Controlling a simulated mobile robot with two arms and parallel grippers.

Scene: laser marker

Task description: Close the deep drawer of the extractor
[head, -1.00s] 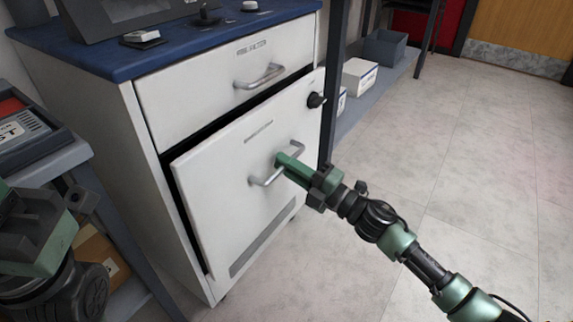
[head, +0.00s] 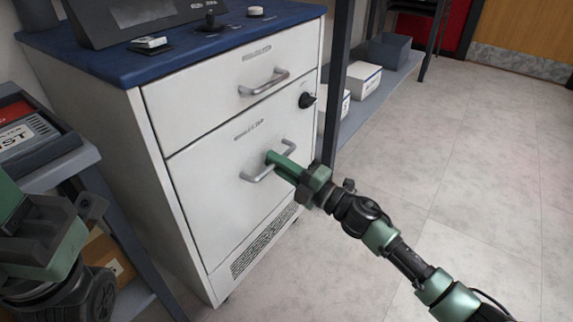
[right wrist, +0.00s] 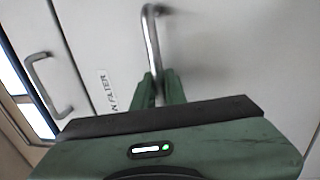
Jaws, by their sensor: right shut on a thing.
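The extractor is a white cabinet with a blue top (head: 110,62). Its lower, deep drawer (head: 215,205) now sits flush with the cabinet front. My right gripper (head: 272,163) is shut on the drawer's metal handle (head: 262,177). In the right wrist view the green fingers (right wrist: 160,88) close around the lower part of the handle (right wrist: 151,40). The shallow upper drawer (head: 200,105) is closed, with its own handle (head: 265,82). My left gripper is not clearly seen; part of my left arm shows at the lower left.
A black knob (head: 307,100) sits on the cabinet front at the right. A shelf with white boxes (head: 362,78) and a grey bin (head: 388,50) stands behind the cabinet. A grey cart (head: 75,165) stands at the left. The floor (head: 460,150) at the right is clear.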

